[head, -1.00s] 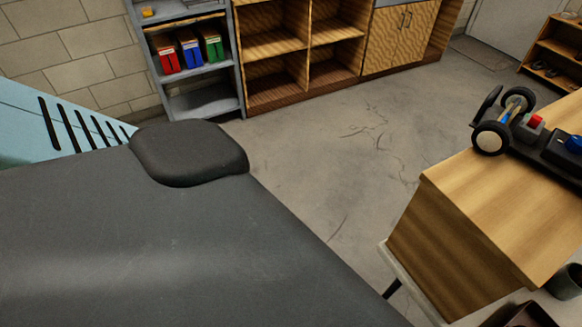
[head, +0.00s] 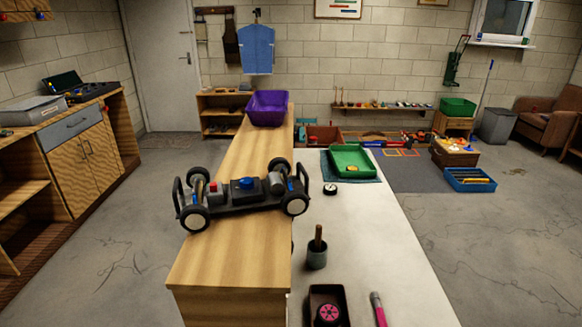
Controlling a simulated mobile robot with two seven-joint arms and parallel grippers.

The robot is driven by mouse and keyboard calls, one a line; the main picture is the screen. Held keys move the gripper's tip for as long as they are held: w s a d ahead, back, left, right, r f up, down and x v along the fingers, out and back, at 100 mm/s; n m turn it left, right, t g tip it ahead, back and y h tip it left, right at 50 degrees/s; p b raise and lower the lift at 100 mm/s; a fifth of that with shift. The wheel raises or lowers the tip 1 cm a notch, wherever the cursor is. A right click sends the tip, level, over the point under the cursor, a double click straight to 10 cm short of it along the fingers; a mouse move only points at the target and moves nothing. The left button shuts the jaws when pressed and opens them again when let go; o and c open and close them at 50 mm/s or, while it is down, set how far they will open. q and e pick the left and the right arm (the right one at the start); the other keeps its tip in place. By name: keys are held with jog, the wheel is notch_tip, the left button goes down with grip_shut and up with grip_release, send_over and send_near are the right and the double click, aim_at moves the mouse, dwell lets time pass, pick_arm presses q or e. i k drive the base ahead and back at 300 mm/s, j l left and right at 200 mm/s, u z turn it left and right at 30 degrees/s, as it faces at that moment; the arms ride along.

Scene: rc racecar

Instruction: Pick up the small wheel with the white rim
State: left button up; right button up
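A small black wheel with a white centre (head: 330,189) lies on the white tabletop (head: 365,235), just right of the raised wooden block. The toy car chassis (head: 243,194) stands on the wooden top (head: 225,255); its wheels are black with pale rims. A wheel with a pink rim (head: 328,314) lies in a dark tray at the bottom edge. Neither of my grippers is in view.
A green tray (head: 352,160) is behind the small wheel and a purple bin (head: 267,107) is at the wooden top's far end. A grey cup (head: 317,254) holding a brown handle and a pink-handled tool (head: 378,309) are nearer. The right of the tabletop is clear.

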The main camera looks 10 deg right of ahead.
aim_at(329, 189)
jog(key=k+l, duration=0.1)
jog(key=l, duration=0.9)
jog(key=k+l+u, duration=0.1)
jog(key=l, duration=0.4)
jog(key=k+l, duration=0.15)
jog(key=l, duration=0.3)
jog(key=k+l+u, duration=0.15)
jog(key=l, duration=0.8)
jog(key=i+l+u, duration=0.1)
jog(key=l, duration=0.4)
jog(key=l+u, duration=0.1)
jog(key=l, duration=0.35)
jog(key=i+l, duration=0.15)
jog(key=l, duration=0.15)
jog(key=i+l+u, duration=0.1)
jog(key=l, duration=0.2)
jog(key=i+l, duration=0.15)
jog(key=l, duration=0.2)
jog(key=i+l+u, duration=0.1)
jog(key=i+l, duration=0.2)
jog(key=i+l+u, duration=0.1)
jog(key=i+l, duration=0.2)
jog(key=l, duration=0.25)
